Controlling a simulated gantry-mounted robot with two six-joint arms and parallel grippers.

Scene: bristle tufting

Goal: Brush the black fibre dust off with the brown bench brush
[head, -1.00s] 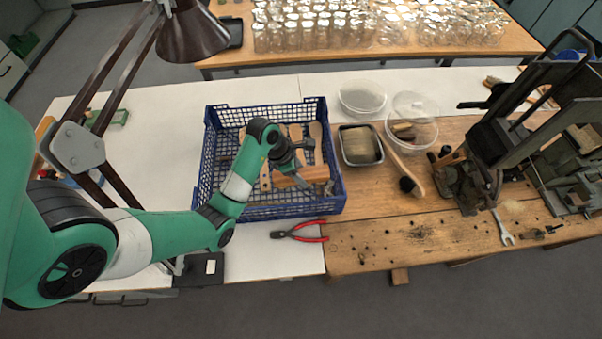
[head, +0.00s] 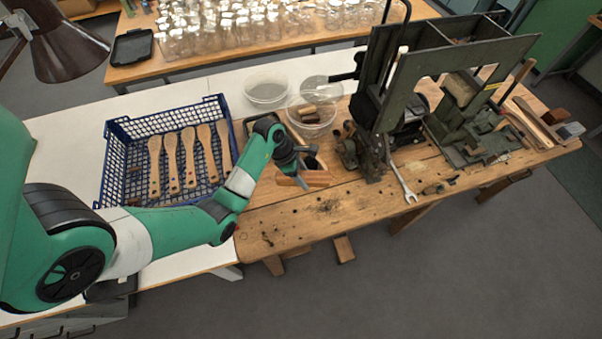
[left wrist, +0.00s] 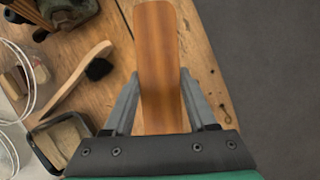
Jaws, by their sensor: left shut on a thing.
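The brown bench brush (head: 310,179) is a reddish-brown wooden block. My left gripper (head: 296,172) is shut on it and holds it over the wooden bench. In the left wrist view the brush (left wrist: 159,70) runs lengthwise between both fingers of the gripper (left wrist: 160,108); its bristles are hidden from me. The black fibre dust (head: 327,206) is a patch of dark specks on the bench, just in front of the brush in the head view. More scattered specks lie around it. I cannot tell whether the brush touches the bench. My right gripper is not in view.
A blue crate (head: 112,160) with several wooden brush backs is at the left. A light-handled brush with black bristles (left wrist: 98,69) is close by.

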